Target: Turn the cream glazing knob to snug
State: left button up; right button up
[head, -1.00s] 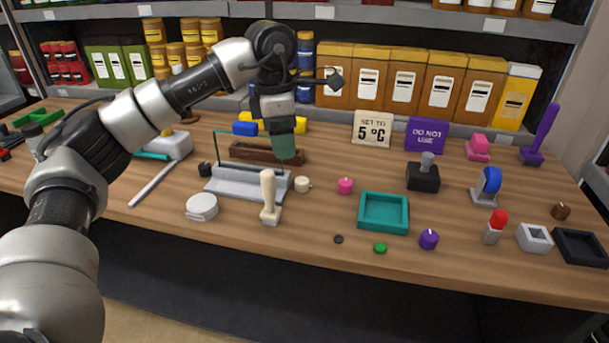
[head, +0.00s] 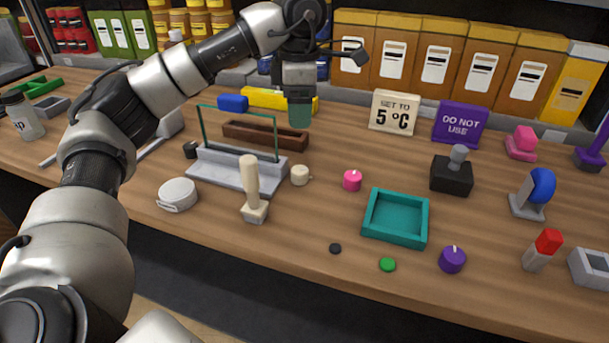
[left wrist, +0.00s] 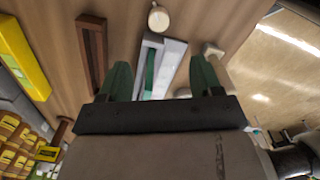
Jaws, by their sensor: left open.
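The cream knob (head: 300,175) is a small round cap with a short pointer on its side. It sits at the right end of the grey glazing fixture (head: 232,172), which holds an upright green-edged pane. In the left wrist view the cream knob (left wrist: 159,18) is at the top, beyond the fingertips, apart from them. My left gripper (head: 300,118) points down above the table, behind the knob in the head view. In the left wrist view its two green fingers (left wrist: 160,72) are spread, with nothing held between them. My right gripper is not in view.
A cream upright handle (head: 251,187) stands in front of the fixture. A brown trough (head: 265,136) lies behind it. A pink knob (head: 352,180) and teal tray (head: 395,217) are to the right.

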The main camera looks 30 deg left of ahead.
aim_at(302, 169)
pick_arm(q)
jog(key=f+b, duration=0.1)
jog(key=f, duration=0.6)
jog(key=f+b, duration=0.1)
jog(key=f, duration=0.5)
jog(key=shift+w+f+b, duration=0.2)
jog(key=shift+f+b, duration=0.1)
jog(key=shift+f, duration=0.1)
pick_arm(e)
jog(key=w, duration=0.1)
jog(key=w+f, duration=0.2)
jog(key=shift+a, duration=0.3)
pick_arm(q)
jog(key=c, duration=0.9)
